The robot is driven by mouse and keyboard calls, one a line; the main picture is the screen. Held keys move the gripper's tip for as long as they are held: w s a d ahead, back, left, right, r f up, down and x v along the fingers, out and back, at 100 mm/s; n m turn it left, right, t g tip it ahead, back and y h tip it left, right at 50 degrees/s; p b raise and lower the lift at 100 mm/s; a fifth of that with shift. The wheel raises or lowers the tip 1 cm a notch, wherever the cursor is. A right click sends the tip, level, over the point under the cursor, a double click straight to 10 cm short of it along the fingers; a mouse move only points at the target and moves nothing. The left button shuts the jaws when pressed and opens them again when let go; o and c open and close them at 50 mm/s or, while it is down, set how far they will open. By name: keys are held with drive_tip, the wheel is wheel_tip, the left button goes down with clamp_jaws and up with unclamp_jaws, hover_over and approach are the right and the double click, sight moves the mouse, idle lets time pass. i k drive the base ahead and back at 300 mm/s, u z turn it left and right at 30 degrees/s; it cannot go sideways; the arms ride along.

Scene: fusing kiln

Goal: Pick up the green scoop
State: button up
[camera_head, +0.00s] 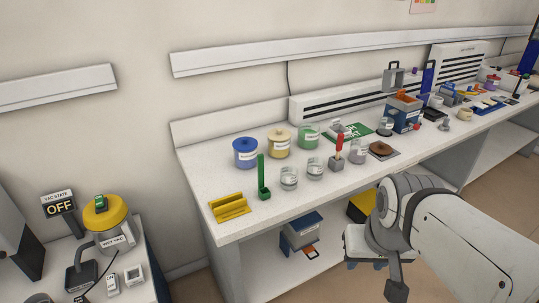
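The green scoop (263,180) stands near the left end of the white bench, its long handle pointing up and its wider part at the bottom. It is just right of a yellow rack (230,207). My gripper (366,264) is at the lower right, in front of the bench and well apart from the scoop. Its fingers are small and partly hidden by its own body, so I cannot tell whether they are open. I see nothing held in it.
Glass jars (289,178) stand close right of the scoop. Blue (245,152), yellow and green-labelled jars stand behind. A red-handled tool (338,150) stands upright farther right. A side table at lower left holds a yellow-lidded canister (106,215).

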sight(264, 193)
drive_tip(key=z, duration=0.05)
drive_tip(key=i, duration=1)
drive_tip(key=u, duration=0.1)
